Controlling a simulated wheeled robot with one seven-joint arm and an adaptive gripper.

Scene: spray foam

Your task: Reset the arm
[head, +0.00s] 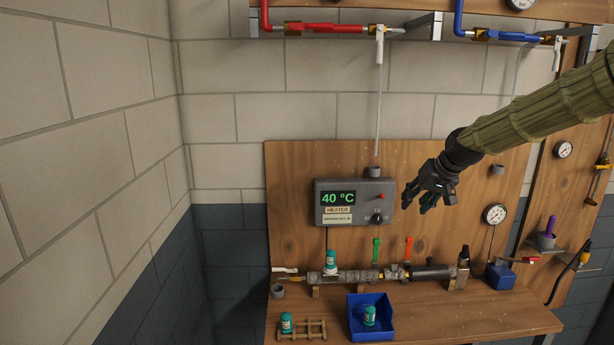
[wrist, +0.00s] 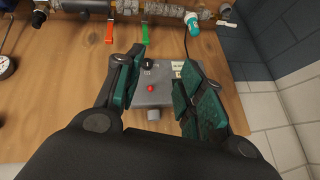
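My gripper (head: 428,190) hangs in the air at the end of my sleeved arm, in front of the wooden board and just right of the grey heater box (head: 354,203). In the wrist view, the two green-padded fingers of my gripper (wrist: 160,95) stand apart with nothing between them. The heater box (wrist: 155,92) shows behind the gap, with a red button and a black knob. In the head view its display reads 40 °C. My arm reaches in from the upper right.
A pipe (head: 345,277) with green (head: 376,250) and red-orange (head: 408,248) valve handles runs along the bench (head: 480,318). A blue tray (head: 355,328) holds a teal bottle. Teal bottles also stand on the pipe (head: 331,262) and in a wooden rack (head: 286,322). A gauge (head: 495,214) is at right.

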